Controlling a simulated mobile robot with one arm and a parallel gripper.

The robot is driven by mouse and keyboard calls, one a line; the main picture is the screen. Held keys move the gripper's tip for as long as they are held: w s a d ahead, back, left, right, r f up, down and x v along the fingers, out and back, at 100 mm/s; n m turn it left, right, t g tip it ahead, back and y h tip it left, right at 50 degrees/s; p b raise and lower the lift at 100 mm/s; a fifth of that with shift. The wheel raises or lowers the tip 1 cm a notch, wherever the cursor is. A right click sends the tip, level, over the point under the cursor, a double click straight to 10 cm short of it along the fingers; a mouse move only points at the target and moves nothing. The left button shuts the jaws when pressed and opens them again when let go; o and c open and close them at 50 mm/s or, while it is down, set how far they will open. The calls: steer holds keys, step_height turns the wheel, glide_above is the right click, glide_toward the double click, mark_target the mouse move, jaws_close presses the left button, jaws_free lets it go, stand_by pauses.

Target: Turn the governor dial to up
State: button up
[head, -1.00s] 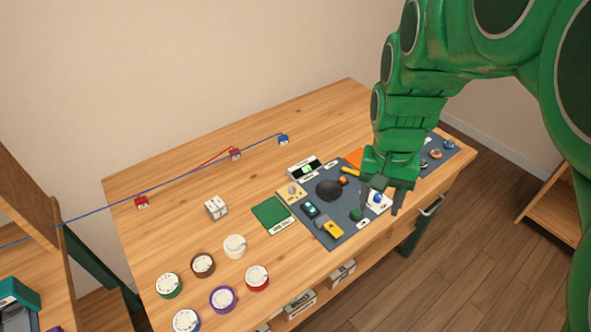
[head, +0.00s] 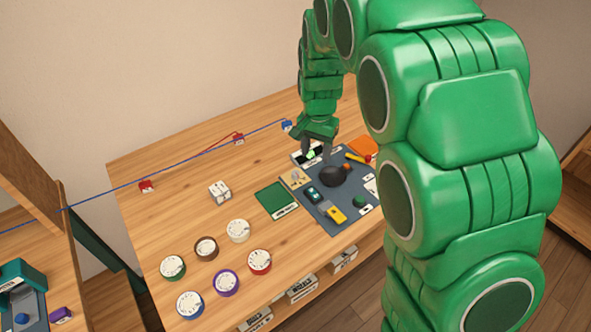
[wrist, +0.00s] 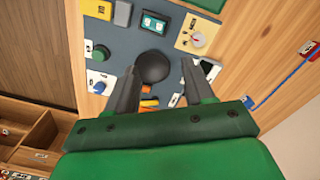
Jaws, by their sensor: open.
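No label reading "governor" is legible. A small knob with a red mark on a cream plate (head: 295,178) sits at the left edge of the grey mat; in the wrist view the knob (wrist: 198,40) is at the upper right. A blue knob on a white plate (wrist: 97,80) is at the left of the wrist view; my arm mostly hides that plate in the head view.
The grey mat (head: 338,225) also bears a black dome (head: 332,176), a yellow block (head: 336,215), a teal block (head: 313,195) and a green knob (head: 360,201). Several round dials, including a purple one (head: 227,283), stand front left. A blue line (head: 190,168) crosses the table's back.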

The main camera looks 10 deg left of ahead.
glide_above(295, 173)
step_height(295, 173, down, 5)
steer(key=shift+w+f, duration=0.1)
steer(key=shift+f, duration=3.9)
steer(key=shift+c, duration=0.5)
jaws_close()
